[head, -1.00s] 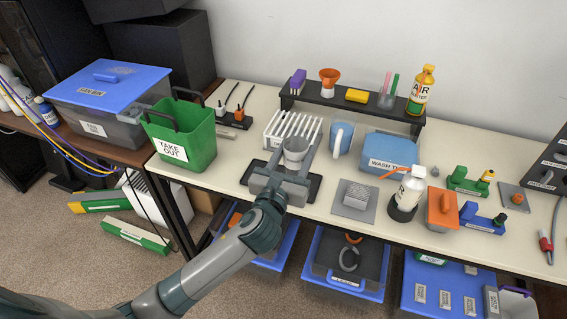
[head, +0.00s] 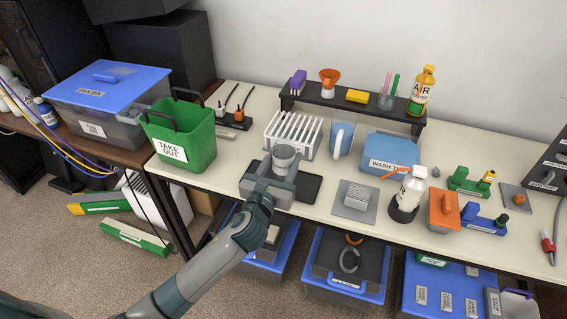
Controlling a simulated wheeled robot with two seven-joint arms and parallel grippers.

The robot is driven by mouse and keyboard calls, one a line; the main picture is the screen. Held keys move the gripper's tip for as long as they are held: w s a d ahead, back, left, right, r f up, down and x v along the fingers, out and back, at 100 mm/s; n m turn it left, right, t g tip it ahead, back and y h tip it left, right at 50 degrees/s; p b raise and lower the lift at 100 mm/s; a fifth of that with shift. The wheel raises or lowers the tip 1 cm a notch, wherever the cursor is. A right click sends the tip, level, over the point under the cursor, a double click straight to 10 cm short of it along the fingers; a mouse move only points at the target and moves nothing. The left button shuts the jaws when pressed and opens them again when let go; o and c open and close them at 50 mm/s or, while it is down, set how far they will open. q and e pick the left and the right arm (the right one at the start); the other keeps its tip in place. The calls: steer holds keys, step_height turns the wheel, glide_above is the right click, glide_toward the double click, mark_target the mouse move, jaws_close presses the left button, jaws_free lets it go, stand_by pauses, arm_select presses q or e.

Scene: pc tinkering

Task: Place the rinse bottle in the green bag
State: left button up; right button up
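The white bottle with a dark label and an orange nozzle (head: 411,189), which looks like the rinse bottle, stands upright in a black round holder right of the table's middle. The green bag (head: 199,146), labelled "TAKE OUT", stands open with dark handles at the table's left end. My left gripper (head: 280,168) is well left of the bottle, at the front middle of the table. Its fingers are closed around a grey cup (head: 284,156) above a dark mat (head: 306,187). My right gripper is out of view.
A white rack (head: 291,134), a blue mug (head: 341,138) and a blue wash tub (head: 389,152) stand behind. A grey pad with a block (head: 356,197) and an orange container (head: 443,210) flank the bottle. A dark shelf (head: 349,103) runs along the back.

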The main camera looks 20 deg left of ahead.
arm_select(q)
steer(key=shift+f, duration=0.6)
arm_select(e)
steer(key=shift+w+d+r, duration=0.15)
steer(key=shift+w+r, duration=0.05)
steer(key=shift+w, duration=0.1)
arm_select(q)
steer(key=shift+f, duration=0.1)
steer(key=o, duration=1)
steer(key=shift+o, duration=0.2)
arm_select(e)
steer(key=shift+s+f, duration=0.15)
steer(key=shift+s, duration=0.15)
arm_select(q)
steer(key=shift+s, duration=0.1)
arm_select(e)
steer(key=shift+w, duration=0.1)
